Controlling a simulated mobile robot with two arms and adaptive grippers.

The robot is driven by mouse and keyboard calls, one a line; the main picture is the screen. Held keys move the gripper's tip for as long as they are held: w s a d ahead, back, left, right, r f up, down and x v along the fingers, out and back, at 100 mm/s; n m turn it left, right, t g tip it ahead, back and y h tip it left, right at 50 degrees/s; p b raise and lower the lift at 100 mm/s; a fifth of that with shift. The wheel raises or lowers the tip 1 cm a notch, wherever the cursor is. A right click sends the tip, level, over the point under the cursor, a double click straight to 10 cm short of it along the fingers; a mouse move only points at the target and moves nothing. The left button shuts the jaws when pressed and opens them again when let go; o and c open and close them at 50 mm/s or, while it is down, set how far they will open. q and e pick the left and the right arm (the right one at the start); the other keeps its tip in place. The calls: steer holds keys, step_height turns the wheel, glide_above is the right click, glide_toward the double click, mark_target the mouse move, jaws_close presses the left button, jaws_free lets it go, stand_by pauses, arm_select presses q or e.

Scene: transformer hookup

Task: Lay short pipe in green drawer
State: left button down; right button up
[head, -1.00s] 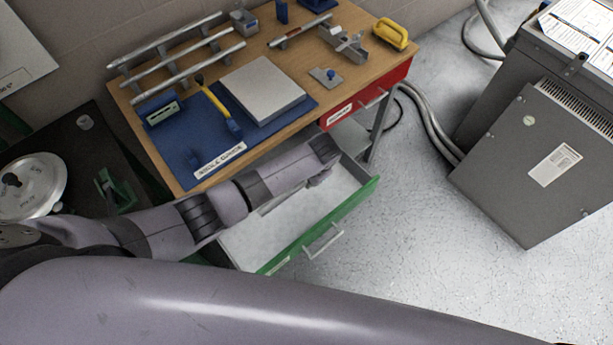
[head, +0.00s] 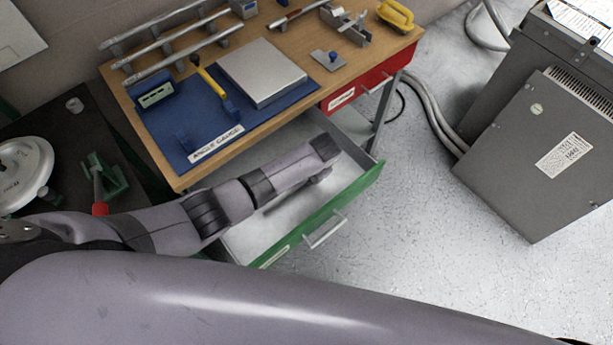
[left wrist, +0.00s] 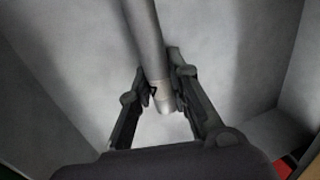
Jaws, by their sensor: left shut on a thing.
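The green drawer (head: 352,199) is pulled out below the workbench, with a pale, bare-looking inside (head: 247,236). My left arm reaches in from the left over the drawer, and its gripper is down at the drawer, mostly hidden behind the wrist in the head view. In the left wrist view my left gripper (left wrist: 164,88) is shut on the short pipe (left wrist: 148,35), a grey round tube, near its end. Pale drawer surfaces lie around it. I cannot tell whether the pipe touches the drawer floor. My right gripper is not in view.
The wooden bench (head: 310,85) holds a blue mat (head: 180,145), a metal plate (head: 262,72), a yellow-handled tool (head: 212,82) and rails with long pipes (head: 178,45). A red drawer (head: 345,94) sits beside the green one.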

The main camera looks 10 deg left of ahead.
arm_select(q)
steer(key=shift+s+f, duration=0.45)
steer(key=shift+f, duration=0.1)
steer(key=c, duration=1.9)
jaws_free()
steer(key=shift+o, duration=1.3)
steer(key=shift+w+f, duration=0.2)
steer(key=shift+o, duration=1.2)
steer(key=shift+w+r, duration=0.1)
steer(key=shift+r, duration=0.25)
steer(key=v, duration=1.1)
steer(key=shift+d+r, duration=0.2)
steer(key=shift+r, duration=0.15)
steer(key=shift+w, duration=0.15)
